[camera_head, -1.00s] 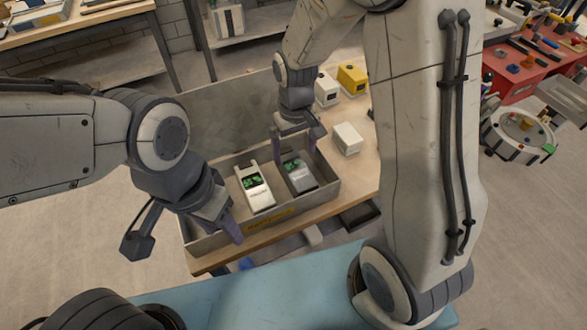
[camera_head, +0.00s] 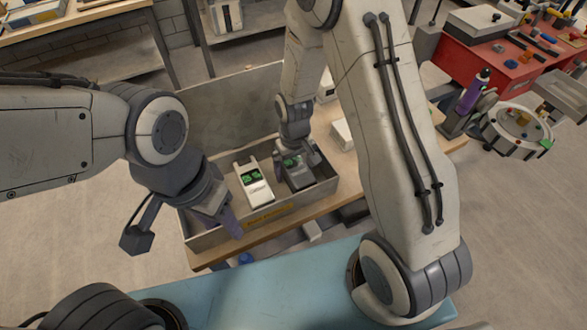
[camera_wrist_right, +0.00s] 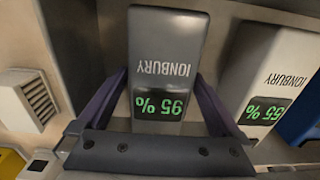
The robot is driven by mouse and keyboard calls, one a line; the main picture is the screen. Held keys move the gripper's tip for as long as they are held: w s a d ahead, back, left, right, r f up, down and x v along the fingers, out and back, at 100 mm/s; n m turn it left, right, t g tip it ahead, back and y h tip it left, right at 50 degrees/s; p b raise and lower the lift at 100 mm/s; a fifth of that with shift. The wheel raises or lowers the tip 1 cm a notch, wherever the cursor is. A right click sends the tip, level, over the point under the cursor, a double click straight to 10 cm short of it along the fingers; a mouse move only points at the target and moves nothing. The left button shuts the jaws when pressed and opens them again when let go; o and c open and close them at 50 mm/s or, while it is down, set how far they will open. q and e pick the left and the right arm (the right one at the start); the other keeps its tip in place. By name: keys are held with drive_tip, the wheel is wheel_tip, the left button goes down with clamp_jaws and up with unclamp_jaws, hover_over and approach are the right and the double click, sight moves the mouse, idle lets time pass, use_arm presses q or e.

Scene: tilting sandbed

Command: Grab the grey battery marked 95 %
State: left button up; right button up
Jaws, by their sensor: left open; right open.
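The grey battery marked 95 % (camera_wrist_right: 168,62) stands in the grey bin; its green display reads clearly in the right wrist view. In the head view the grey battery (camera_head: 296,172) is partly hidden by my right gripper (camera_head: 298,168). My right gripper (camera_wrist_right: 160,100) is open, with its purple fingers on either side of the battery's display end. I cannot tell whether they touch it. A white battery marked 55 % (camera_wrist_right: 270,85) is beside it; it also shows in the head view (camera_head: 256,184). My left gripper (camera_head: 228,222) is open and empty at the bin's left front corner.
The bin (camera_head: 212,238) has low side walls and a tall back panel, and sits on a wooden table (camera_head: 330,203). A red workbench (camera_head: 480,65) is further right.

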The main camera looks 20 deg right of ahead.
drive_tip(key=shift+w, duration=0.1)
clamp_jaws()
